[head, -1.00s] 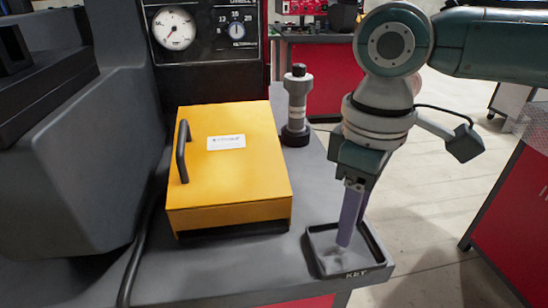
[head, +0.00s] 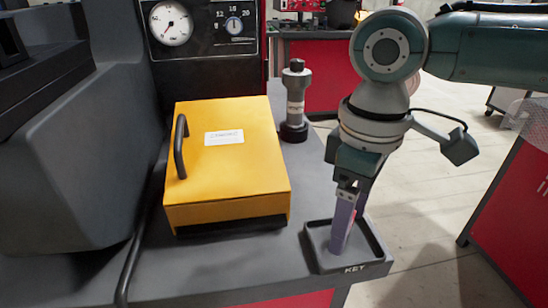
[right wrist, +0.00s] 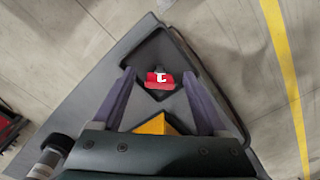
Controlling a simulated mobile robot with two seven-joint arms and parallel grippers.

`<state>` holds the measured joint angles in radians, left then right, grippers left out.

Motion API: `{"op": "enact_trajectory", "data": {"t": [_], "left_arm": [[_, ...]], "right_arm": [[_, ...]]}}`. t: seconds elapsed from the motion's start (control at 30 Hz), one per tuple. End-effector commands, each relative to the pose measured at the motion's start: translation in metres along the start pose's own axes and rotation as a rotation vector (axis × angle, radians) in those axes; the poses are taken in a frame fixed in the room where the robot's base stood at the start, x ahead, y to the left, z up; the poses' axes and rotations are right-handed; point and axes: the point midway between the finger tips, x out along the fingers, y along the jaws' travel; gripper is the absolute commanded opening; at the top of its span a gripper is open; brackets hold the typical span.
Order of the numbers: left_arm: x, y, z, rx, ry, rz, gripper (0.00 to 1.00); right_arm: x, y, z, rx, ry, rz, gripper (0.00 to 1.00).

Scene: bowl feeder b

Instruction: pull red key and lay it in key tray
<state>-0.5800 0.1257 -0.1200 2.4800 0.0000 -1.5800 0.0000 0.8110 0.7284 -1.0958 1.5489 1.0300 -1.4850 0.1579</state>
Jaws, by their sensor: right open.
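My right gripper (head: 340,247) points down into the dark key tray (head: 353,268) at the bench corner. Its two purple-grey fingers overlap in the head view. In the right wrist view the gripper (right wrist: 159,72) is open, with a finger on either side and a gap between. The red key (right wrist: 158,80), with a white mark on its head, shows in that gap, inside the tray (right wrist: 188,55), with no finger seen touching it. In the head view the key is mostly hidden behind the fingers. My left gripper is not in view.
A yellow box (head: 228,165) with a dark handle sits left of the tray on the grey bench. A grey cylindrical post (head: 295,100) stands behind it. A panel with a gauge (head: 171,23) is at the back. Open floor lies to the right.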

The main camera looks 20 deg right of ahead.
Motion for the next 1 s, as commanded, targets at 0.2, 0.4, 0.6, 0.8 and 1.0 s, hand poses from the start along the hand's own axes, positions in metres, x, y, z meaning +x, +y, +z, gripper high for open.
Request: {"op": "enact_trajectory", "data": {"t": [0.2,0.4,0.6,0.8,1.0], "left_arm": [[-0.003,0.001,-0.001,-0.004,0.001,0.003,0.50],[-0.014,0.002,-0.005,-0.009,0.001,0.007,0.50],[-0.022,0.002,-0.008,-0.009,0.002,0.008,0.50],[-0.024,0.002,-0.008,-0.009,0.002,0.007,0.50],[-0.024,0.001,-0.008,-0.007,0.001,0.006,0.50]], "right_arm": [[-0.009,0.000,-0.001,-0.001,0.003,0.000,0.76],[-0.048,0.001,-0.001,-0.001,0.004,0.001,0.76],[-0.084,0.000,-0.001,-0.001,0.002,0.001,0.76],[-0.099,0.000,0.000,-0.001,0.001,0.000,0.76],[-0.100,0.000,0.000,0.000,0.000,0.000,0.76]]}}
